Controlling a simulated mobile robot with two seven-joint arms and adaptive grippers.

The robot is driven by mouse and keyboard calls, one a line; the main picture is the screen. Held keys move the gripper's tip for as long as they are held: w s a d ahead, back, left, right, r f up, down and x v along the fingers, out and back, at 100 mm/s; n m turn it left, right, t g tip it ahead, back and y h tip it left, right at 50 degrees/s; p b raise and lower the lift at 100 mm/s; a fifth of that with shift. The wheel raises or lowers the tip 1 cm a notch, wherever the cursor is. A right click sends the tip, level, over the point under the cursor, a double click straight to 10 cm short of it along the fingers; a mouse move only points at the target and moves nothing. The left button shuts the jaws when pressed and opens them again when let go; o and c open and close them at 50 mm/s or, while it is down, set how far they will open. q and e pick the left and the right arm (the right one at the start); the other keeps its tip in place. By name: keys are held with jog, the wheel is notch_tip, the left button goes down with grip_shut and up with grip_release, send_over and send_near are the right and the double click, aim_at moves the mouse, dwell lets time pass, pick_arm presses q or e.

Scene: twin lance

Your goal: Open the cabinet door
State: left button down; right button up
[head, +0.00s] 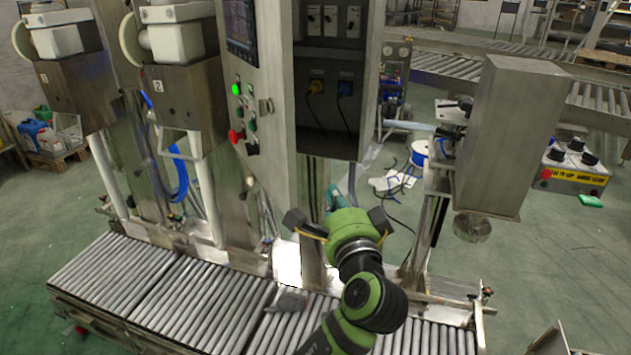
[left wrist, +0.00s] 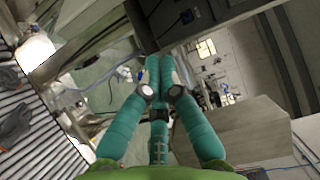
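The cabinet (head: 325,150) stands at the centre of the head view. Its compartment is exposed, with switches above and a yellow and a blue plug below. A panel with a screen and buttons (head: 243,90) faces left of it; I cannot tell which face is the door. My left gripper (head: 335,197) is low in front of the cabinet, partly hidden by its own wrist. In the left wrist view its teal fingers (left wrist: 158,65) converge with tips close together, and nothing shows between them. Whether they touch the cabinet is unclear. My right gripper is not in view.
A roller conveyor (head: 200,300) runs along the front. A grey metal box (head: 505,135) on a post stands to the right, with a knobbed control box (head: 573,168) beyond it. Filling machines (head: 175,85) stand at left. Cables and paper lie on the floor behind.

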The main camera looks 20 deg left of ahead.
pick_arm(q)
jog(key=w+a+p, duration=0.5)
jog(key=w+a, duration=0.1)
jog(key=shift+a, duration=0.4)
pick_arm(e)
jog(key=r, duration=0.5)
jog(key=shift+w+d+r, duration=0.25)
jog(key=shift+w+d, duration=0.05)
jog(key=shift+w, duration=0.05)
pick_arm(q)
jog(key=shift+w+f, duration=0.1)
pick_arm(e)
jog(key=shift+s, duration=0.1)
